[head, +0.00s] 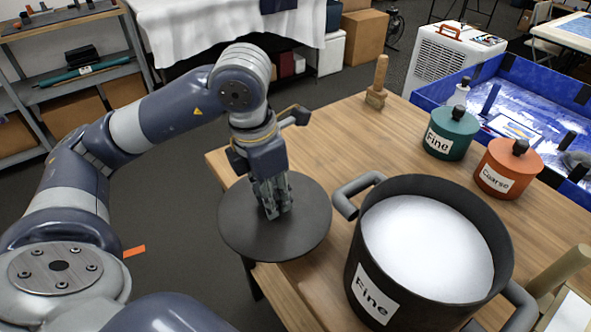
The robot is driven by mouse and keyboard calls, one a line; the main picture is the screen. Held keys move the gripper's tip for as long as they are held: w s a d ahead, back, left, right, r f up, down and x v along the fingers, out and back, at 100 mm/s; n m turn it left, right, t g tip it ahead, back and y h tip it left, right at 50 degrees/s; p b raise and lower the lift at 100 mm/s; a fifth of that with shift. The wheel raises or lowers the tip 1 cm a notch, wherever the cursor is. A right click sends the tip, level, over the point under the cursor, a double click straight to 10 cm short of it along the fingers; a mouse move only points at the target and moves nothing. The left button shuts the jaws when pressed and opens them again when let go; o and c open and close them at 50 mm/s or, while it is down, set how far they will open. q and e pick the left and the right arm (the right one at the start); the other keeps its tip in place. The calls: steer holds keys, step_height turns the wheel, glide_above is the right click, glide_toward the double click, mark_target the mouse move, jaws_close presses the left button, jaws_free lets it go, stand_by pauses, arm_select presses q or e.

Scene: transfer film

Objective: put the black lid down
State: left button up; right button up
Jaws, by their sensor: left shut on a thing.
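The black lid (238,236) is a round dark disc at the left edge of the wooden table. My left gripper (272,208) points down at its middle and is shut on it; the fingers hide the grip point. Part of the lid reaches out past the table's edge, and I cannot tell whether it touches the table top. The large black pot (362,246) labelled "Fine" stands open just right of the lid, filled with white material. My right gripper is not in view.
On the wooden table (330,140) stand a green canister (451,133), an orange canister (509,168) and a wooden-handled brush (377,85). A blue tray (462,77) lies at the right. Bare table shows behind the pot. A handled tool (560,268) is at the lower right.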

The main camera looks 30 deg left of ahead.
arm_select(q)
steer(key=shift+w+a+n, duration=0.1)
steer(key=shift+w+n, duration=0.05)
steer(key=shift+n, duration=0.15)
steer(key=w+a+p, duration=0.1)
steer(key=w+a, duration=0.1)
steer(key=w, duration=0.2)
steer(key=w+a+f+p, duration=0.1)
steer(key=w+a, duration=0.1)
steer(key=w, duration=0.3)
steer(key=w+a+p, duration=0.1)
steer(key=w+a, duration=0.1)
steer(key=w, duration=0.3)
steer(key=shift+w+f+p, duration=0.2)
steer(key=shift+p, duration=0.1)
steer(key=shift+a+f+p, duration=0.1)
steer(key=shift+f+p, duration=0.4)
steer(key=shift+f, duration=1.25)
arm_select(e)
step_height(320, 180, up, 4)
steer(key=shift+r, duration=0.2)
arm_select(q)
steer(key=shift+f, duration=0.1)
steer(key=shift+f, duration=0.15)
steer(key=o, duration=0.9)
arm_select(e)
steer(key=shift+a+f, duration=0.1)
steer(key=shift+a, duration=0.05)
